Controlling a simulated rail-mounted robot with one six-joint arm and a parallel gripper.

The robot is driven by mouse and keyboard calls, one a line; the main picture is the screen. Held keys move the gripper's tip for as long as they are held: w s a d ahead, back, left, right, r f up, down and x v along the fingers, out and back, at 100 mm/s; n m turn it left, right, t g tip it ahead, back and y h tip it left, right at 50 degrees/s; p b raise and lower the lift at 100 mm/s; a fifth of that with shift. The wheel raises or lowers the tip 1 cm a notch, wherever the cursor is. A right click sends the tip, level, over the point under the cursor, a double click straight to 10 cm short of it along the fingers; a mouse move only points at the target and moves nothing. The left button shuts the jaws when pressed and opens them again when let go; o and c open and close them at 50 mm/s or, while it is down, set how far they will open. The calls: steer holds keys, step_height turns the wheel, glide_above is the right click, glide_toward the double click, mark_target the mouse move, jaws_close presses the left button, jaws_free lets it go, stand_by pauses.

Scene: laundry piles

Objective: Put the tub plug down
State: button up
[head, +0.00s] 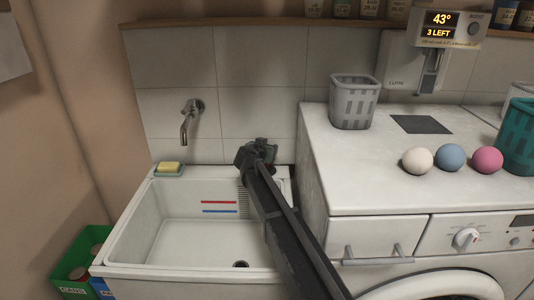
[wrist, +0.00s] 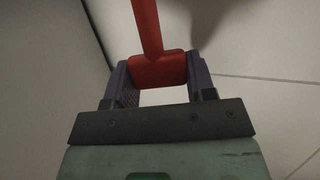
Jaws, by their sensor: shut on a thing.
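My gripper (head: 262,152) is above the back right corner of the white tub (head: 125,222), beside the washing machine. In the wrist view my gripper (wrist: 158,88) is shut on a red thing (wrist: 158,68), a block with a straight bar running up out of the picture. I take this to be the tub plug. In the head view my arm hides most of it, and only a little dark red (head: 270,168) shows by the gripper. The drain hole (head: 240,264) in the tub floor looks dark and uncovered.
A yellow soap (head: 168,167) sits on the tub's back left corner, below the wall tap (head: 188,118). Red and blue lines mark the back wall. The washing machine top (head: 345,170) holds a grey basket (head: 353,101) and several balls. A green crate (head: 78,270) stands left of the tub.

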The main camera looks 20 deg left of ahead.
steer(key=shift+f, duration=0.1)
steer(key=o, duration=1.3)
steer(key=shift+s+r, duration=0.1)
steer(key=shift+r, duration=0.2)
steer(key=p+v, duration=0.3)
steer(key=v, duration=0.8)
steer(key=shift+s+p, duration=0.3)
steer(key=shift+s, duration=0.1)
